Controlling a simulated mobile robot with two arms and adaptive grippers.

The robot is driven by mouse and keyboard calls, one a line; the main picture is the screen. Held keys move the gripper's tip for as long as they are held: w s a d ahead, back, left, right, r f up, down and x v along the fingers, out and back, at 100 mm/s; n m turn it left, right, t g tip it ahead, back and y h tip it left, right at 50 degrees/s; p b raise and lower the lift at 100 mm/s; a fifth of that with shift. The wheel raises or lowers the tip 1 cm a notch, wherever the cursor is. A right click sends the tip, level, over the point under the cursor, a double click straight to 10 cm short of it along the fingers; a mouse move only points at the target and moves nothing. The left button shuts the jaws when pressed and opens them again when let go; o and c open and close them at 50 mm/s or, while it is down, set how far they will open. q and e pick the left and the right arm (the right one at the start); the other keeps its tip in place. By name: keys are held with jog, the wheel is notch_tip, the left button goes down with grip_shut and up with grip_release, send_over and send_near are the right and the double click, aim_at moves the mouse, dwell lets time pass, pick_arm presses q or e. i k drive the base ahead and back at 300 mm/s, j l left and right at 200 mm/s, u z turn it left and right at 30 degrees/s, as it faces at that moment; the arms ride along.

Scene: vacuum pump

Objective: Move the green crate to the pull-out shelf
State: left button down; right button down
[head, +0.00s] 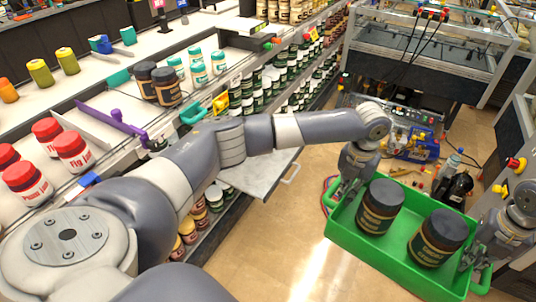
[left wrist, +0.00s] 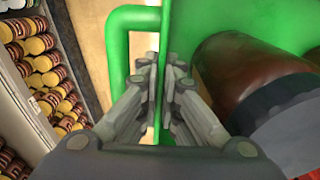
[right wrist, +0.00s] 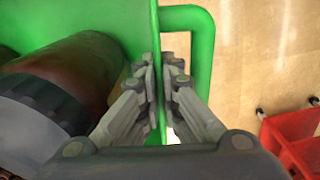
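The green crate (head: 347,236) is held up above the floor between my two grippers, with two dark-lidded brown jars (head: 380,207) (head: 436,238) standing in it. My left gripper (head: 345,188) is shut on the crate's left end wall; the left wrist view shows its fingers on both sides of the wall, beside the handle (left wrist: 116,45). My right gripper (head: 478,256) is shut on the right end wall, beside the other handle (right wrist: 204,50). The pull-out shelf (head: 255,176), a grey panel with a handle, juts from the shelving left of the crate, partly hidden by my left arm.
Stocked shelving (head: 265,85) with jars runs along the left and back. Floor (head: 275,235) is clear between crate and shelving. A red object (right wrist: 292,140) shows in the right wrist view.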

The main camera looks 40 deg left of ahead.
aim_at(261, 159)
jog(key=i, duration=3.25)
jog(key=i+u, duration=0.1)
jog(key=u, duration=1.9)
